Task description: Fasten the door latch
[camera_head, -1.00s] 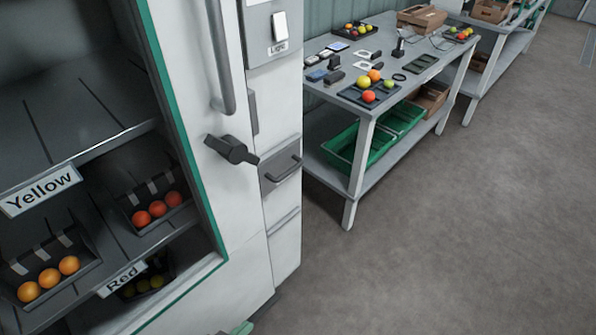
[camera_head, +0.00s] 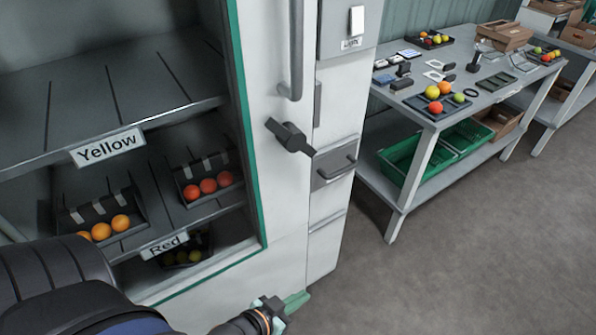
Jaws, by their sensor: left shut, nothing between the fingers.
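The door latch (camera_head: 289,136) is a dark grey lever on the white door frame (camera_head: 268,85) of the shelf cabinet. Its lever slants right and slightly down, its tip near the narrow panel beside the frame. I cannot tell whether it is engaged. A tall grey door handle (camera_head: 297,50) is above it. My left gripper (camera_head: 294,302) is low in front of the cabinet, well below the latch and apart from it. Its greenish fingers are shut and empty, partly hidden behind the wrist. My right gripper is not in view.
A drawer handle (camera_head: 338,168) juts out right of the latch. Behind the frame, shelves hold trays of orange and red tomatoes (camera_head: 208,186). A grey workbench (camera_head: 455,105) with green crates (camera_head: 403,162) stands to the right. The floor (camera_head: 470,240) in front is clear.

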